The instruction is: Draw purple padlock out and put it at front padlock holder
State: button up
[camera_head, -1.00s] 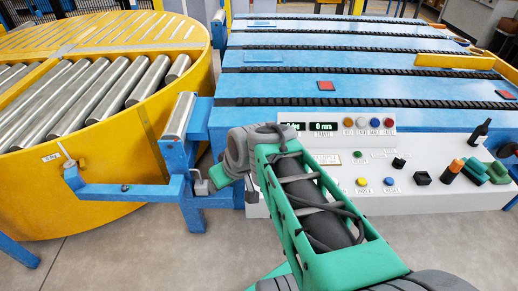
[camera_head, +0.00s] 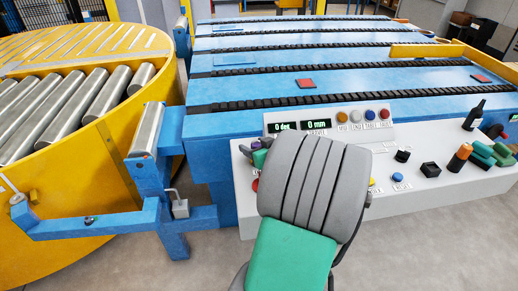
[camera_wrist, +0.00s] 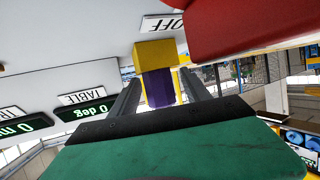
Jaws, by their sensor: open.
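In the wrist view a purple padlock (camera_wrist: 158,88) sits between the fingers of my gripper (camera_wrist: 160,78), below a yellow block (camera_wrist: 156,52) next to a label reading OFF. My gripper is open, with a finger on either side of the purple part; I cannot tell whether they touch it. In the head view my grey and green arm hides most of my gripper at the panel's left end. A grey padlock-shaped piece with a bent rod (camera_head: 181,208) is on the blue frame. I cannot tell which part is the front padlock holder.
A large red part (camera_wrist: 250,25) is close to my gripper in the wrist view. The blue frame (camera_head: 100,225) and yellow roller turntable (camera_head: 110,170) stand left.

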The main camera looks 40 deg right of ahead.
jog(key=shift+w+d+f, duration=0.1)
jog(key=shift+w+f, duration=0.15)
jog(key=shift+w, duration=0.35)
jog(key=shift+c, duration=0.5)
grip_shut()
dwell(1.2)
jog(key=shift+r, duration=0.7)
jog(key=c, duration=0.5)
grip_release()
jog(key=shift+c, duration=0.2)
grip_shut()
